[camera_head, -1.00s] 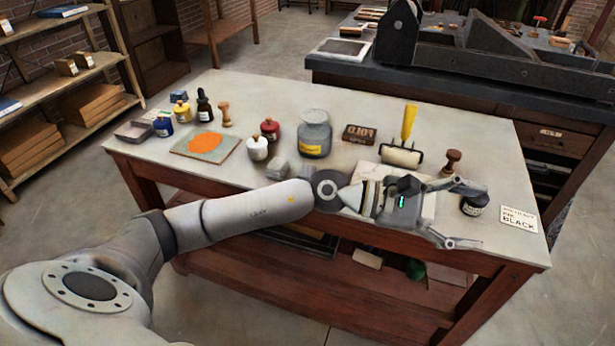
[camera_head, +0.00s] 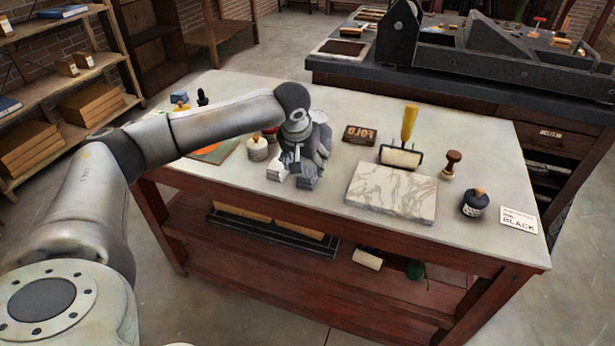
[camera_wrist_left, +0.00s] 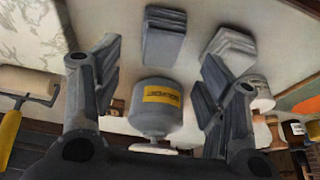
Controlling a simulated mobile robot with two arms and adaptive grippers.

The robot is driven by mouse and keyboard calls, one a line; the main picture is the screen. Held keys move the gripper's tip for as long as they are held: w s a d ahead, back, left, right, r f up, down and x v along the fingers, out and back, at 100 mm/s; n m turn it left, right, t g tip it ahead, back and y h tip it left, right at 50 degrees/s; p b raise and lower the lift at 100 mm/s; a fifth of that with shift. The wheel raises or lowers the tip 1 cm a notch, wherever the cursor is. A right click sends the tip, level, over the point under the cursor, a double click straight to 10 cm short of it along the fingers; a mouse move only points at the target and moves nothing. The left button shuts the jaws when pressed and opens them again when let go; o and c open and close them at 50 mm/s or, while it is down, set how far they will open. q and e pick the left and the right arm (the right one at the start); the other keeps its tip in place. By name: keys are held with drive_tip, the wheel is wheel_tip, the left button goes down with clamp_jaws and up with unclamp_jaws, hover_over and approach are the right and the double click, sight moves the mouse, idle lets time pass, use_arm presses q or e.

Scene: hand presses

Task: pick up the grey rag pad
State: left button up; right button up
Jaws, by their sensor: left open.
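The darker grey rag pad (camera_head: 309,177) also shows in the left wrist view (camera_wrist_left: 165,36). My forearm and gripper partly hide the grey jar. My right gripper is not in view.
The grey jar with a yellow label (camera_wrist_left: 158,108) stands close behind the pads. A marbled slab (camera_head: 392,191), roller (camera_head: 401,156), stamp (camera_head: 451,163) and black ink bottle (camera_head: 475,203) are to the right.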

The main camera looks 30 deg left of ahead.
sight(310, 167)
use_arm(q)
drive_tip(key=shift+w+r+p+x, duration=0.1)
drive_tip(key=shift+w+p+x, duration=0.1)
drive_tip(key=shift+x, duration=0.8)
drive_tip(key=shift+w+r+p+x, duration=0.1)
drive_tip(key=shift+w+x, duration=0.1)
drive_tip(key=shift+x, duration=0.8)
drive_tip(key=shift+w+r+p+x, duration=0.1)
drive_tip(key=shift+w+x, duration=0.1)
drive_tip(key=shift+x, duration=0.8)
drive_tip(key=shift+a, duration=0.15)
drive_tip(key=c, duration=1.1)
drive_tip(key=shift+r, duration=0.1)
